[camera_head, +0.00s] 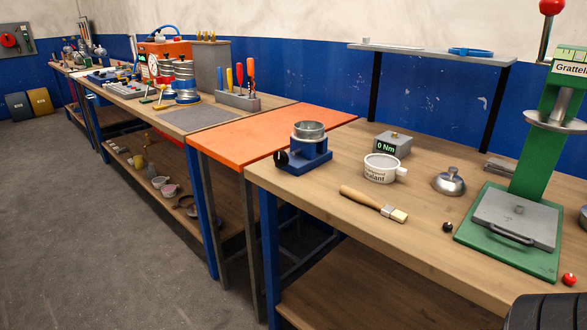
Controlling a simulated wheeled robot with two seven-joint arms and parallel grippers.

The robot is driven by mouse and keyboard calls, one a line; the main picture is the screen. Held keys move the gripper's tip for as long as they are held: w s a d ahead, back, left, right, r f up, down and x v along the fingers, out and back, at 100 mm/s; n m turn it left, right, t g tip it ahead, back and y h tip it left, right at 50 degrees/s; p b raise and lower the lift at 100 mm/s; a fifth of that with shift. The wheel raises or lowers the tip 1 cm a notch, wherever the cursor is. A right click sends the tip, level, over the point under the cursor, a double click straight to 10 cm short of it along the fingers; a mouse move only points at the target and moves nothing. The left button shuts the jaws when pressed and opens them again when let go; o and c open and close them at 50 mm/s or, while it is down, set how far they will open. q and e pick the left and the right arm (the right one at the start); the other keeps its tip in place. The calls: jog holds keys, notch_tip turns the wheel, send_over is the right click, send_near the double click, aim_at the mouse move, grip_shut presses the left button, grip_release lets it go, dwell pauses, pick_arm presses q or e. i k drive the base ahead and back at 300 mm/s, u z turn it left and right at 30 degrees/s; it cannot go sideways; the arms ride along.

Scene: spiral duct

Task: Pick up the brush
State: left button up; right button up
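The brush (374,204) lies flat near the front edge of the wooden workbench (310,204). It has a light wooden handle pointing to the upper left and a metal collar with pale bristles at the lower right. Nothing covers it and no gripper is near it. My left gripper is not in view. A dark part that looks like mine shows at the bottom right corner, but no gripper fingers show there.
Behind the brush stands a white sealant pot (381,169). A blue fixture with a metal ring (306,150) is to the left. A small dark ball (447,227) and a green press (508,230) are to the right. Bench around the handle is clear.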

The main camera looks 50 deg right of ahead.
aim_at(386, 210)
jog(key=i, duration=2.7)
jog(key=z, duration=3.25)
